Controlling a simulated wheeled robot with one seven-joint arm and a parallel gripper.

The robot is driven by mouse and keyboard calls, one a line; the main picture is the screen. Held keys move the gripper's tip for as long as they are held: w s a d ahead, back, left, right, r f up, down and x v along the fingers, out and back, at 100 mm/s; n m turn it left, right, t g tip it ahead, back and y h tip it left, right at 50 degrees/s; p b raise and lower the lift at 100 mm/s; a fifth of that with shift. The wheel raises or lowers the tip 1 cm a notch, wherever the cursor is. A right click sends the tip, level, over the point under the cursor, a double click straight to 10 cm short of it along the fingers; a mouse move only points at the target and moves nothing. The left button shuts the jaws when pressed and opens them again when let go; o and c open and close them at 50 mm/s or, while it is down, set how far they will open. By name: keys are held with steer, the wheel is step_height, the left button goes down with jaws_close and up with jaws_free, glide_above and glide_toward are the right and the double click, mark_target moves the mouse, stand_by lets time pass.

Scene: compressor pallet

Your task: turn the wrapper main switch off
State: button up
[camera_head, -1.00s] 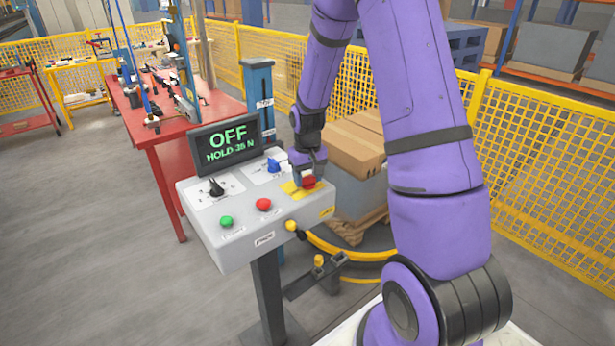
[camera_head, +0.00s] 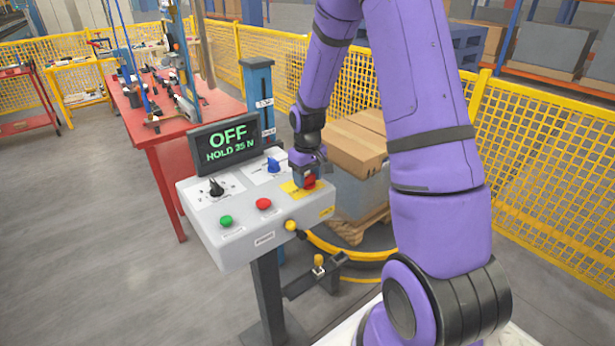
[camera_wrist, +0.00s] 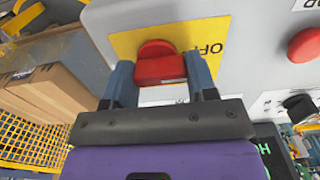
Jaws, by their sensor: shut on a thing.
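The wrapper main switch is a red knob (camera_head: 309,182) on a yellow plate at the right end of the grey control box (camera_head: 240,240). In the wrist view the red knob (camera_wrist: 158,64) sits between my two fingers, with "OFF" lettering on the yellow plate (camera_wrist: 200,42) beside it. My gripper (camera_head: 306,176) reaches down from above and is shut on the red knob; the wrist view shows the gripper (camera_wrist: 162,80) close up. The display (camera_head: 226,143) on the box reads "OFF" and "HOLD 35 N".
The box also carries a black selector (camera_head: 216,187), a blue knob (camera_head: 273,165), a green button (camera_head: 226,221) and a red button (camera_head: 263,203). Cartons (camera_head: 350,145) stand behind at the right, beside yellow mesh fencing (camera_head: 540,150). A red table (camera_head: 175,125) stands behind left.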

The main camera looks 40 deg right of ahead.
mark_target(308, 176)
steer(key=o, duration=0.9)
steer(key=shift+o, duration=0.2)
step_height(308, 176, up, 11)
steer(key=shift+f, duration=0.1)
steer(key=s+a+r+t, duration=0.1)
steer(key=s+a+r, duration=0.3)
steer(key=s+r, duration=0.3)
steer(key=s+a+r+t, duration=0.2)
steer(key=s+a+r, duration=0.25)
steer(key=r, duration=0.35)
steer(key=s+a+r+t, duration=0.1)
steer(key=s+a+r, duration=0.1)
steer(key=s, duration=0.5)
steer(key=s+a+r+t, duration=0.1)
steer(key=s+a+r, duration=0.1)
steer(key=s, duration=0.6)
steer(key=shift+a+r+m, duration=0.15)
steer(key=shift+m, duration=0.15)
